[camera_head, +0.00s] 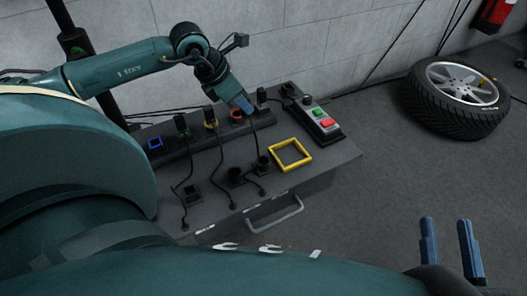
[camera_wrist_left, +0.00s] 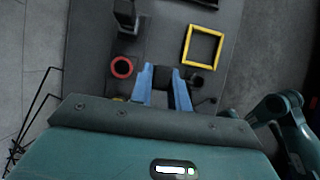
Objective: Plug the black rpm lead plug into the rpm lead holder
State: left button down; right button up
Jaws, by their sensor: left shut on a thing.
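My left gripper (camera_head: 244,106) is shut on a dark thing, apparently the black rpm lead plug, held above the bench. A black lead (camera_head: 255,137) runs down from the fingertips. The plug is mostly hidden by the fingers. In the left wrist view the blue fingers (camera_wrist_left: 162,82) have a dark gap between them. A red ring (camera_head: 237,115) lies beside the gripper; it also shows in the wrist view (camera_wrist_left: 122,67). I cannot tell which fitting is the rpm lead holder. My right gripper (camera_head: 452,244) is open and empty, off to the right over the floor.
The grey bench (camera_head: 330,162) carries a yellow square frame (camera_head: 290,155), a blue square (camera_head: 155,143), and a box with green and red buttons (camera_head: 322,121). Several other black plugs with leads stand along the back. A tyre (camera_head: 455,97) lies on the floor.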

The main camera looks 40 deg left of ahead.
pick_arm(q)
jog(key=s+d+b, duration=0.1)
jog(key=s+d, duration=0.3)
jog(key=d, duration=0.4)
jog(key=shift+s+d, duration=0.2)
jog(key=shift+d, duration=0.05)
dwell(0.7)
notch_tip(320, 180, down, 4)
jog(key=b, duration=0.4)
dwell(0.6)
jog(key=shift+f+b, duration=0.25)
jog(key=shift+b, duration=0.3)
